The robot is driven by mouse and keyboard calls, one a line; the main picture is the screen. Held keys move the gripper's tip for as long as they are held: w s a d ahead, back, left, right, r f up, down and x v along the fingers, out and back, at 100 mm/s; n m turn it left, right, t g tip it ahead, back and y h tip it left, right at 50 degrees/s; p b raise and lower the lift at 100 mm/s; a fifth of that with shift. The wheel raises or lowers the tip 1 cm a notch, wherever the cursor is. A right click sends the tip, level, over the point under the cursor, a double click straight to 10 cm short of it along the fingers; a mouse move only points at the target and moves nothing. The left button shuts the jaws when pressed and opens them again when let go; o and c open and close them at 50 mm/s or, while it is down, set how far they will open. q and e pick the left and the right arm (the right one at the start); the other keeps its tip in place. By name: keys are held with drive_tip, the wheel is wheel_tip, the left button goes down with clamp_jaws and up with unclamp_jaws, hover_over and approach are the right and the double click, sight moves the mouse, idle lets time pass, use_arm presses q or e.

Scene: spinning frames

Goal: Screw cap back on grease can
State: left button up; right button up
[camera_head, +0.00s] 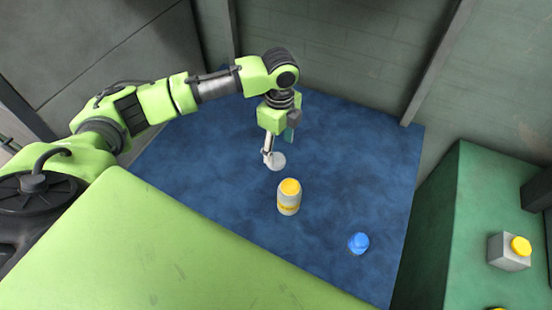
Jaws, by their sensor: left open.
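The grease can (289,198) stands upright on the blue mat, pale grey with a yellow band and a yellow top. I cannot tell whether the yellow top is a lid or the can's contents. A small blue object (358,243) lies on the mat to the right of the can and nearer to me; it may be the cap. My left gripper (279,150) points down just behind the can, apart from it, and is open. A pale round piece (277,161) shows at its lower end; I cannot tell if it is a fingertip or a separate thing. My right gripper is out of view.
The blue mat (200,190) has free room around the can. A green cabinet (465,200) on the right bears a grey box with a yellow button (510,252). Grey walls stand behind the mat.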

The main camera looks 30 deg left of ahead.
sight(276, 160)
use_arm(q)
drive_tip(key=shift+f, duration=0.2)
drive_tip(key=shift+a+f+p, duration=0.2)
drive_tip(key=shift+f+p, duration=0.15)
drive_tip(key=shift+f, duration=0.95)
drive_tip(key=shift+a+f+p, duration=0.2)
drive_tip(key=shift+f+p, duration=0.1)
drive_tip(key=shift+f, duration=1)
drive_tip(key=shift+c, duration=0.5)
drive_tip(key=c, duration=0.7)
